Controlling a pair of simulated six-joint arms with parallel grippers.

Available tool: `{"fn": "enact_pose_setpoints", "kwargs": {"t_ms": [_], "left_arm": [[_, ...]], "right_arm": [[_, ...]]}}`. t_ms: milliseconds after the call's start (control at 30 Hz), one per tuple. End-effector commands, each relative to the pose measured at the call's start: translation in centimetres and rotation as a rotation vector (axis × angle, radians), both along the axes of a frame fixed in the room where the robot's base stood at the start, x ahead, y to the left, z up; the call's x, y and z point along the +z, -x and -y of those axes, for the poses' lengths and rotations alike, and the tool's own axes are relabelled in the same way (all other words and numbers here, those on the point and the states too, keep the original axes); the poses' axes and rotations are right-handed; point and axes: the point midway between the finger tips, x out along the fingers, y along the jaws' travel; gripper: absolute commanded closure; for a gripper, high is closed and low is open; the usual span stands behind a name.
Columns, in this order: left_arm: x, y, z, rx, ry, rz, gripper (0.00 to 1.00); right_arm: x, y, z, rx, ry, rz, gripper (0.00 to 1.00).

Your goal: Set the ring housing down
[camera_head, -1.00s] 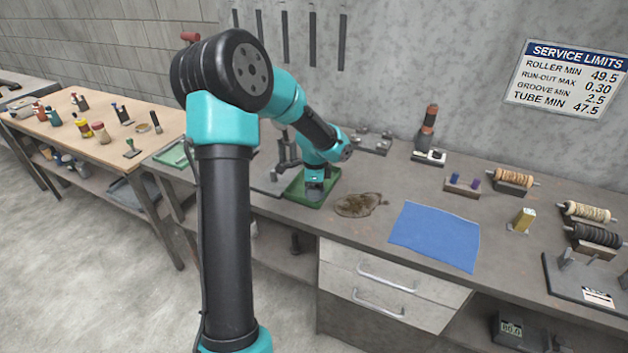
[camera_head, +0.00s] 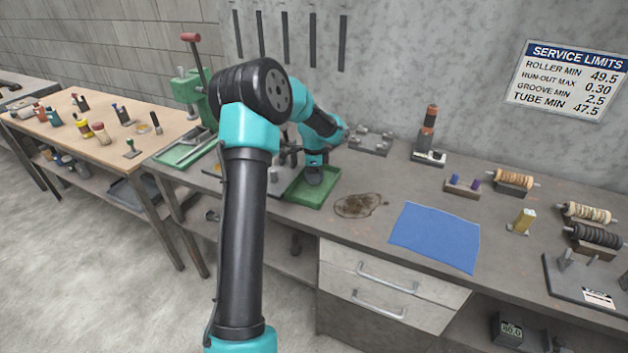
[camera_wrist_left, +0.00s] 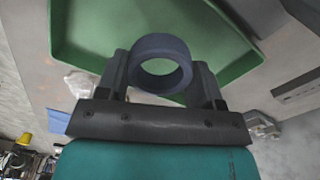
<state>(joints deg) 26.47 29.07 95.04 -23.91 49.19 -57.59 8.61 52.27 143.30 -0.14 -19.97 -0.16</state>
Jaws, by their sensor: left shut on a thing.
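The ring housing (camera_wrist_left: 163,43) is a dark blue-grey ring between the two fingers of my left gripper (camera_wrist_left: 162,72) in the left wrist view. The fingers are shut on its outer sides, and its open hole shows the green behind. A green tray (camera_wrist_left: 250,58) with raised walls lies beyond the ring. In the head view my left gripper (camera_head: 314,176) is at the green tray (camera_head: 305,200) on the bench. The ring is hard to make out there. I cannot tell whether it touches the tray floor. My right gripper is not in view.
A brown stain (camera_head: 360,205) and a blue cloth (camera_head: 436,236) lie right of the tray. A green press (camera_head: 190,90) with a red-knobbed lever stands to the left. Metal fixtures (camera_head: 372,142) sit behind the tray. Rollers on stands (camera_head: 514,180) are farther right.

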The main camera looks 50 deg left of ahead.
Motion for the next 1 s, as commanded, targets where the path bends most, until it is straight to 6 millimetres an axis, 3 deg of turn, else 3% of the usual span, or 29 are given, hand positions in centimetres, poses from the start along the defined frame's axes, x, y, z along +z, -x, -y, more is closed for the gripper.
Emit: {"fn": "enact_pose_setpoints", "kwargs": {"t_ms": [233, 667, 700, 933, 1000], "left_arm": [[-2.8, 0.0, 0.0, 0.0, -0.001, -0.001, 0.72], [-3.2, 0.0, 0.0, 0.0, 0.0, 0.0, 0.72], [-3.2, 0.0, 0.0, 0.0, 0.0, 0.0, 0.35], [-3.2, 0.0, 0.0, 0.0, 0.0, 0.0, 0.14], [-3.2, 0.0, 0.0, 0.0, 0.0, 0.0, 0.14]], "right_arm": [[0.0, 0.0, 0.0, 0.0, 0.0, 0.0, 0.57], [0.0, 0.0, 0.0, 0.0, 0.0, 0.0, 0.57], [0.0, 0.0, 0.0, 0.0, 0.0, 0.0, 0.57], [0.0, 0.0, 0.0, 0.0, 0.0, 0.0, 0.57], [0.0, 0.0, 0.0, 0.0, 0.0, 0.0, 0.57]]}}
